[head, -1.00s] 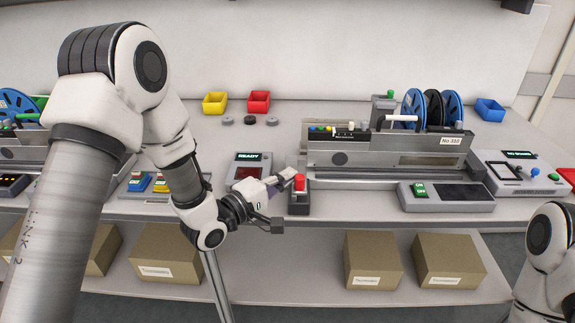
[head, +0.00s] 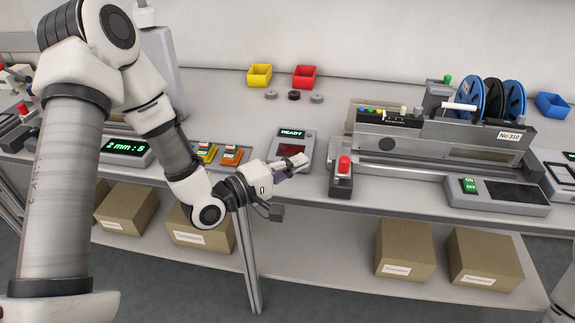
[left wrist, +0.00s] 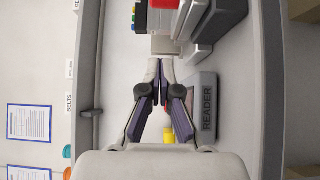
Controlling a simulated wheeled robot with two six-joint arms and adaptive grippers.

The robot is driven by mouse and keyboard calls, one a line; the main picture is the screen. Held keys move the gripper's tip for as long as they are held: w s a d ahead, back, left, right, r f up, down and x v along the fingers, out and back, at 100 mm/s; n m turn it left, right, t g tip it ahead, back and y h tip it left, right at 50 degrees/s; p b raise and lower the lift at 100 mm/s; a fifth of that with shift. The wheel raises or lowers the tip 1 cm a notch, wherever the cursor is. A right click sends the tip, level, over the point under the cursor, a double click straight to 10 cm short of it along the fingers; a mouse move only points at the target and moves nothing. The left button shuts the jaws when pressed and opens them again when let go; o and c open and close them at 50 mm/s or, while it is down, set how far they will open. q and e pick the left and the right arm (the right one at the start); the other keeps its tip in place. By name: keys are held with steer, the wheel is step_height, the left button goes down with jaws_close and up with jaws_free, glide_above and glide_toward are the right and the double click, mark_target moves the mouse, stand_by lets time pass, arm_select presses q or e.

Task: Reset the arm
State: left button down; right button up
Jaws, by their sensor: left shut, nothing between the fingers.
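Whether the fingers touch anything below cannot be told. Only a sliver of my right arm shows at the lower right corner of the head view; its gripper is out of view.
The feeder trolley (head: 420,150) marked No 310 stands right of the button, with blue and black reels behind it. Yellow (head: 259,75) and red (head: 304,77) bins sit at the back. Cardboard boxes (head: 405,250) stand on the lower shelf.

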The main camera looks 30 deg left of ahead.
arm_select(q)
steer(key=shift+v, duration=1)
steer(key=shift+a+f, duration=0.15)
